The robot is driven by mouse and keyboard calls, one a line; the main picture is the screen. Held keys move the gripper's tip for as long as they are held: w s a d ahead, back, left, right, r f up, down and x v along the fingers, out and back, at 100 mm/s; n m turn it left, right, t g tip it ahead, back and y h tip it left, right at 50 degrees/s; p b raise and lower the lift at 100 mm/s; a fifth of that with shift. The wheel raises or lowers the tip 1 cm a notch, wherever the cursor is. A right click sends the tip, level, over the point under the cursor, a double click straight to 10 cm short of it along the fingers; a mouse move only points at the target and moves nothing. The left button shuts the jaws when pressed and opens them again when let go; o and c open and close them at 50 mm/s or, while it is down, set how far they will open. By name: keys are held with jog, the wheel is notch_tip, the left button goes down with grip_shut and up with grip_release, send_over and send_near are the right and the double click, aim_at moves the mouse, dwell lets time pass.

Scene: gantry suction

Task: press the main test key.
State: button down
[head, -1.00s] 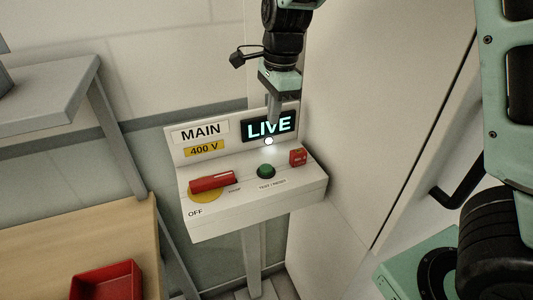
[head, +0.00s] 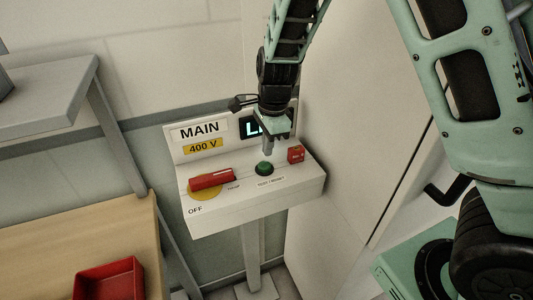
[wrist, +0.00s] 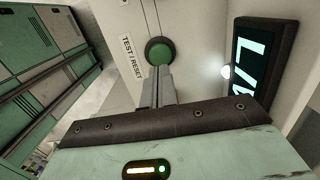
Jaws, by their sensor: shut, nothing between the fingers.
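The main test key is a round green button (head: 264,168) in a dark ring on the sloped top of the white MAIN 400 V box (head: 225,217). A TEST / RESET label sits beside it. My gripper (head: 268,152) is shut and empty, pointing down at the button from just above. In the wrist view the closed fingertips (wrist: 160,72) lie at the near edge of the green button (wrist: 159,54). I cannot tell whether they touch it. The lit LIVE display (wrist: 250,70) is partly hidden behind my gripper in the head view.
A red rotary handle (head: 212,179) on a yellow disc lies left of the button, near the word OFF. A small red block (head: 296,154) stands close on the right. A white wall panel rises to the right. A wooden bench with a red tray (head: 108,280) is at lower left.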

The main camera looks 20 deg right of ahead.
aim_at(266, 164)
jog(key=shift+a+f+p, duration=0.1)
jog(key=shift+f+p, duration=0.2)
jog(key=shift+f, duration=1.55)
